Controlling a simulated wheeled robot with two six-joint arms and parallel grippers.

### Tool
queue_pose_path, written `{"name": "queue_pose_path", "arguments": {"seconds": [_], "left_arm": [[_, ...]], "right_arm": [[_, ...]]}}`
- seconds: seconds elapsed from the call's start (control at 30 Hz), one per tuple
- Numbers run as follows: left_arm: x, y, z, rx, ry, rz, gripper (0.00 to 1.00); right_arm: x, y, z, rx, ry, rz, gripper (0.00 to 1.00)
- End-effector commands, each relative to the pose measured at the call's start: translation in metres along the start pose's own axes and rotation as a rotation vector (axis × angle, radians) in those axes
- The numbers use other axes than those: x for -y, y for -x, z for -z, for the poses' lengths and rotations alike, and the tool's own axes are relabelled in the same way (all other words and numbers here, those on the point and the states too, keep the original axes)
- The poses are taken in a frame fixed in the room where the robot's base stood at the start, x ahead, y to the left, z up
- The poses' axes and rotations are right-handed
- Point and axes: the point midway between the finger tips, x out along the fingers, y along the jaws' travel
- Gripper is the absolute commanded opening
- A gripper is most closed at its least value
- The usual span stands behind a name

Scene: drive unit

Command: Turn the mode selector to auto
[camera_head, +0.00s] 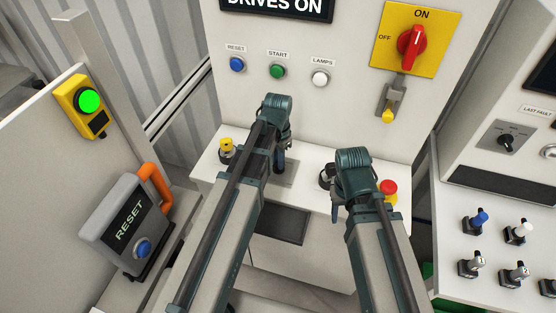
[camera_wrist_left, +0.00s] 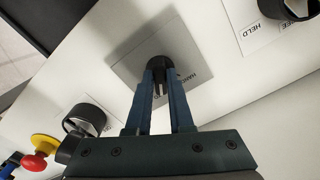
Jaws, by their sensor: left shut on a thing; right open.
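My left gripper (camera_head: 280,166) reaches down to the sloped white console under the drive unit. In the left wrist view its fingers (camera_wrist_left: 161,84) are shut on a black round knob (camera_wrist_left: 168,50), the mode selector. The knob sits on a square grey plate (camera_wrist_left: 130,66), which also shows in the head view (camera_head: 290,176). Part of a label, seemingly HAND, shows beside the fingers; the other marks and the knob's pointer are hidden. My right gripper (camera_head: 335,212) is open over the right side of the console, apart from the selector.
A red stop button (camera_head: 389,187) on a yellow base and a black control (camera_head: 325,177) stand right of the selector. A yellow-topped control (camera_head: 227,146) stands left. The panel behind has several buttons and a red ON/OFF switch (camera_head: 411,40). A grey RESET box (camera_head: 128,222) stands left.

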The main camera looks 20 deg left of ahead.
Motion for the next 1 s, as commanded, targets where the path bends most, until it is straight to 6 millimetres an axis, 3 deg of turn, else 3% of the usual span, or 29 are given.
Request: {"name": "queue_pose_path", "arguments": {"seconds": [0.7, 0.73, 0.8, 0.9, 1.0], "left_arm": [[-0.0006, -0.0005, -0.0013, 0.003, -0.068, -0.002, 0.00], [-0.0006, -0.0005, -0.0013, 0.003, -0.068, -0.002, 0.22], [-0.0006, -0.0005, -0.0013, 0.003, -0.068, -0.001, 0.34], [-0.0004, -0.0004, -0.0009, 0.002, -0.068, -0.001, 0.50], [-0.0002, -0.0003, -0.0006, 0.002, -0.068, -0.001, 0.50]], "right_arm": [[0.0000, -0.0005, 0.0000, 0.000, 0.000, 0.000, 0.50], [0.0001, -0.0005, 0.0000, 0.000, 0.000, 0.000, 0.50], [0.0001, -0.0005, 0.0000, 0.000, 0.000, 0.000, 0.50], [0.0000, -0.0004, 0.0000, 0.000, 0.000, 0.000, 0.50], [0.0000, -0.0003, 0.0000, 0.000, 0.000, 0.000, 0.50]]}}
